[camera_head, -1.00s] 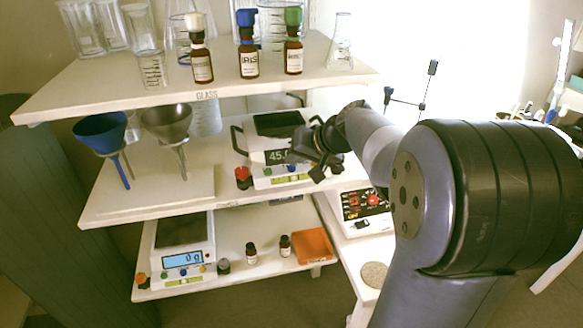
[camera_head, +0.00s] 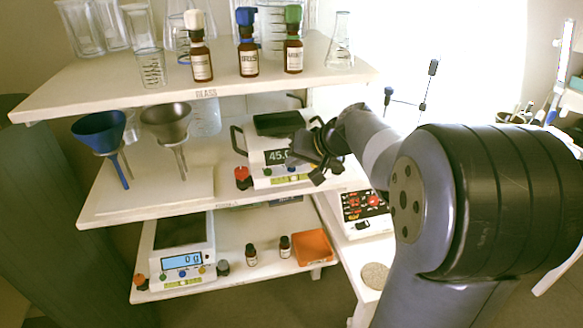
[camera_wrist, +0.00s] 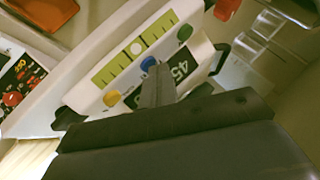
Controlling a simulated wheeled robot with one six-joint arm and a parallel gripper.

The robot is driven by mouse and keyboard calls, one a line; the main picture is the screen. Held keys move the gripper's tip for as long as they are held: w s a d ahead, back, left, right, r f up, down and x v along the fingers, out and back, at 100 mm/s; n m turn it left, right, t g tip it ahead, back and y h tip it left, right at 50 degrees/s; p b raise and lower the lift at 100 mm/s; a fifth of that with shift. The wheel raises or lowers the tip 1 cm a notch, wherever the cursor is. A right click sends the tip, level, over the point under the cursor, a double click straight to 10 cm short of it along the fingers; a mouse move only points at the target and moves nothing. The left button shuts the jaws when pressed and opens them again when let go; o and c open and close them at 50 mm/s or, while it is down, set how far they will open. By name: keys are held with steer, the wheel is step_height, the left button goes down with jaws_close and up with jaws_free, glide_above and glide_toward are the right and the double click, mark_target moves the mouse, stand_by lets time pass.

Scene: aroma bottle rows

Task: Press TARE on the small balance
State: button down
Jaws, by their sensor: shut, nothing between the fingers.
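A white balance (camera_head: 262,182) stands on the middle shelf. Its dark display (camera_head: 277,157) starts with 45; the rest is hidden behind my gripper (camera_head: 305,158). In the wrist view, its front panel (camera_wrist: 120,90) carries green, blue (camera_wrist: 148,63) and yellow buttons beside the display (camera_wrist: 181,68). My gripper (camera_wrist: 152,75) is shut and empty, its tips close to the blue button. I cannot tell whether they touch, and no button label is readable. A second balance (camera_head: 200,259) on the lower shelf reads 0 g.
A red-topped jar (camera_head: 242,177) stands at the left of the middle balance. Blue (camera_head: 100,131) and grey (camera_head: 168,120) funnels are further left. Three labelled bottles stand on the top shelf (camera_head: 120,92), above my gripper. A red-and-black panel device (camera_head: 362,212) is below right.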

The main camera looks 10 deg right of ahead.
steer(key=shift+r, duration=0.1)
steer(key=shift+r+p, duration=0.45)
steer(key=shift+r, duration=0.2)
step_height(320, 180, up, 5)
steer(key=p, duration=0.3)
steer(key=shift+s+d, duration=0.1)
stand_by(0.8)
